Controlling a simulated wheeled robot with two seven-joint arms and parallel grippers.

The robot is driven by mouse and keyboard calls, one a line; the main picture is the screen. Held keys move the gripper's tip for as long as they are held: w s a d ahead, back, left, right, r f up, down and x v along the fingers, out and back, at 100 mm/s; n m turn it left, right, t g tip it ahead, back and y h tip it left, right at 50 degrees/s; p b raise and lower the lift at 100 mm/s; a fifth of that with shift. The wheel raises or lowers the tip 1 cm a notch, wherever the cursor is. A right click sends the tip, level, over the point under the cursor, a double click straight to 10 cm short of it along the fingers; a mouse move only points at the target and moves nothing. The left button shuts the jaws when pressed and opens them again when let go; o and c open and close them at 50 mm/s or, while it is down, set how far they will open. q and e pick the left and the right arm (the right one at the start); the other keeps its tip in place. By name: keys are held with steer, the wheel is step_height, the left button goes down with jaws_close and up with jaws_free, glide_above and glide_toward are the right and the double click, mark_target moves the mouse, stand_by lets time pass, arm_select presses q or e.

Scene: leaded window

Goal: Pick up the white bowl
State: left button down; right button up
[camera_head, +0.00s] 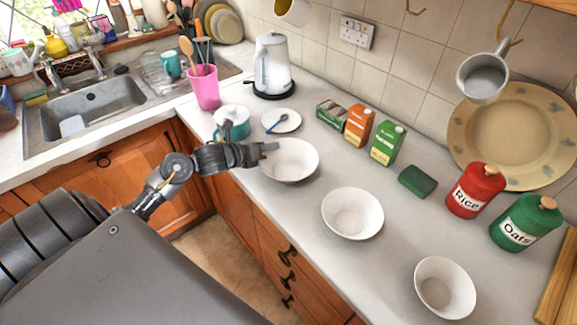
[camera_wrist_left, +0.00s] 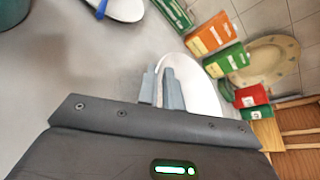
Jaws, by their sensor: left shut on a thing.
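Three white bowls stand in a diagonal row on the worktop in the head view: the far-left one (camera_head: 291,161), the middle one (camera_head: 352,214) and the near-right one (camera_head: 445,287). My left gripper (camera_head: 268,149) is at the left rim of the far-left bowl and is shut on it. In the left wrist view, the fingers (camera_wrist_left: 163,88) are at the rim of this white bowl (camera_wrist_left: 200,84), which is partly hidden behind them and the gripper body. The bowl looks level, and I cannot tell whether it touches the worktop. My right gripper is not in view.
A small plate with a blue spoon (camera_head: 282,121), a teal pot (camera_head: 232,123) and a pink utensil cup (camera_head: 205,88) stand near the gripper. Cartons (camera_head: 387,145), a green sponge (camera_head: 417,181) and Rice (camera_head: 475,190) and Oats (camera_head: 526,222) jars line the wall. Worktop (camera_head: 310,200) between bowls is clear.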

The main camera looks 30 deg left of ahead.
arm_select(q)
steer(key=shift+r, duration=0.1)
stand_by(0.3)
steer(key=shift+a+r+b, duration=0.1)
steer(key=shift+r+b, duration=0.3)
steer(key=shift+r, duration=0.1)
steer(key=s+d+r+p, duration=0.6)
steer(key=s+d+r, duration=0.3)
steer(key=r, duration=0.3)
steer(key=shift+s+d, duration=0.35)
steer(key=shift+d, duration=0.25)
